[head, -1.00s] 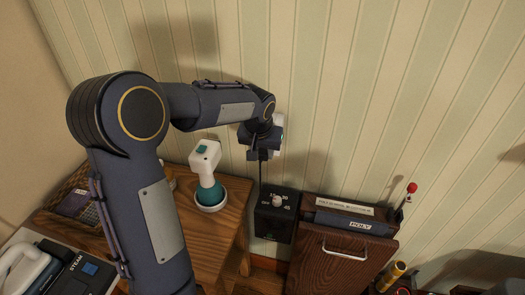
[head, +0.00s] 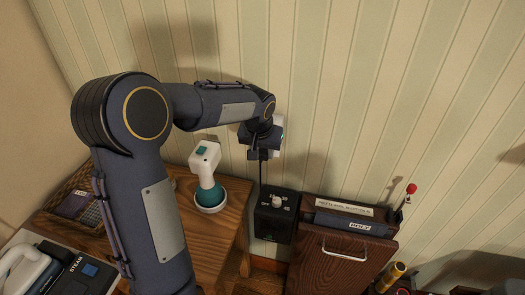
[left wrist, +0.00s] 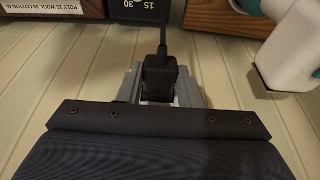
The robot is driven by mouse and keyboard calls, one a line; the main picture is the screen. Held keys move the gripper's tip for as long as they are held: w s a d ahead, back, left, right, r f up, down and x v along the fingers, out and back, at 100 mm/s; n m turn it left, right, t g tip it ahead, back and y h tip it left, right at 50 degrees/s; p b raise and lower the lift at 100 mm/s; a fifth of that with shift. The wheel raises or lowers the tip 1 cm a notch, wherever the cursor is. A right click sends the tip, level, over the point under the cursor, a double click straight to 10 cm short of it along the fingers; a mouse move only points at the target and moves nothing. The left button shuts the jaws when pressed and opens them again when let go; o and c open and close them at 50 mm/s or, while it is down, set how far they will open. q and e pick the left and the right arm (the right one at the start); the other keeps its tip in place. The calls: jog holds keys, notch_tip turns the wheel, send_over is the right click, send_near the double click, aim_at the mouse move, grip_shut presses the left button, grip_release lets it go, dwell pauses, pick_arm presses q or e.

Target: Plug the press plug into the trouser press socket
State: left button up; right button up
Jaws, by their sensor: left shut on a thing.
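My left gripper (head: 262,152) is up against the striped wall, above the black dial box. In the left wrist view it is shut on the black press plug (left wrist: 159,72), whose cord runs up the picture towards the dial box. In the head view the cord hangs from the gripper down to that box. A pale piece, probably part of the socket (head: 279,149), shows beside the gripper at the wall. The gripper hides most of it, and I cannot tell whether the plug is seated. My right gripper is not in view.
The black dial box (head: 276,216) stands beside the wooden trouser press (head: 340,262). A white and teal steamer (head: 207,178) stands on the wooden table (head: 226,230) left of the gripper. A steam iron (head: 25,268) is at lower left. The wall right of the gripper is clear.

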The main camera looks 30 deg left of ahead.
pick_arm(q)
jog(key=shift+w+a, duration=0.1)
jog(key=shift+w, duration=0.2)
jog(key=o, duration=1.1)
jog(key=shift+w, duration=0.1)
jog(key=shift+o, duration=0.2)
jog(key=a+v, duration=0.1)
jog(key=v, duration=0.7)
jog(key=s+d+f+h, duration=0.1)
jog(key=s+d, duration=0.2)
jog(key=s, duration=0.6)
jog(key=s+d+f+t+h, duration=0.1)
jog(key=s+d+h, duration=0.1)
jog(key=s, duration=0.7)
jog(key=s+d+f+m+t+h, duration=0.1)
jog(key=s+d, duration=0.3)
jog(key=s, duration=0.5)
jog(key=shift+s+d+f+h+b, duration=0.25)
jog(key=shift+f+h+b, duration=0.1)
jog(key=shift+f, duration=0.15)
